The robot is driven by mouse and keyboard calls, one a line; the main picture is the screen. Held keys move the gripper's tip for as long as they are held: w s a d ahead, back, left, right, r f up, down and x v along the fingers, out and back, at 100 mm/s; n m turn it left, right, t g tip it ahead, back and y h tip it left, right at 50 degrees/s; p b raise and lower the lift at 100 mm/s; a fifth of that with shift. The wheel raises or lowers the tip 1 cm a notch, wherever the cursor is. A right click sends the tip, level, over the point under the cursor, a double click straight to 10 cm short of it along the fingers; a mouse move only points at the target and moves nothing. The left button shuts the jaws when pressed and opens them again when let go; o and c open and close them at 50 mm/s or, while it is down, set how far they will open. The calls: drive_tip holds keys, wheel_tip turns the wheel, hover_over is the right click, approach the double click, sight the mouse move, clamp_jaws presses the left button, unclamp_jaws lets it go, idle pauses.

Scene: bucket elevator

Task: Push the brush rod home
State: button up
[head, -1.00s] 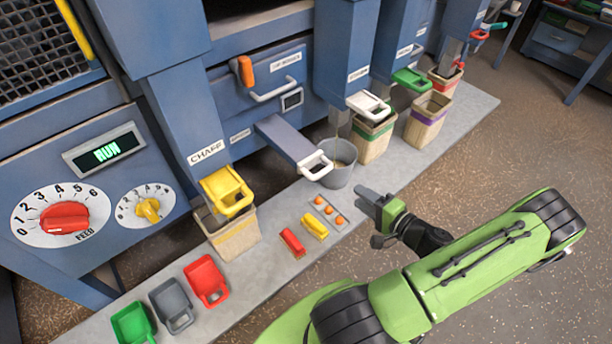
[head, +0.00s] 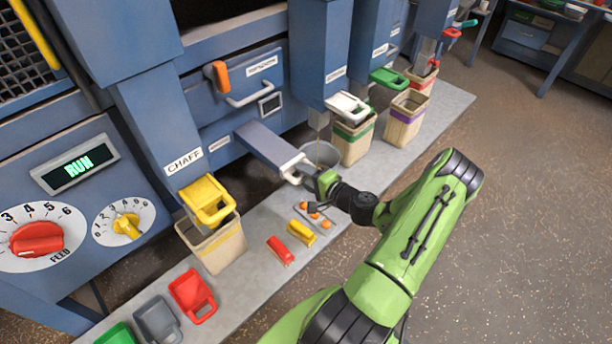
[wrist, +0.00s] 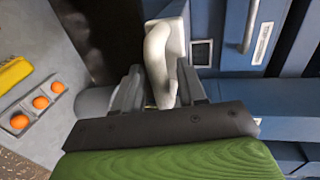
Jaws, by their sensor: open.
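The brush rod appears to be the long grey bar (head: 265,148) that sticks out of the blue panel, with a white loop handle (head: 291,168) at its outer end. My gripper (head: 309,177) is at that handle, in front of the grey bucket. In the wrist view, my gripper (wrist: 160,75) is open, with one finger on each side of the white handle (wrist: 158,60). Whether the fingers touch it cannot be told. The lower part of the handle is hidden behind the gripper body.
A grey bucket (head: 320,155) stands right behind my gripper. A tray with orange balls (head: 326,224), yellow and red blocks and coloured scoops lie on the ledge. A drawer with a white handle (head: 249,98) is above. Open floor lies to the right.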

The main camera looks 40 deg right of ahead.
clamp_jaws()
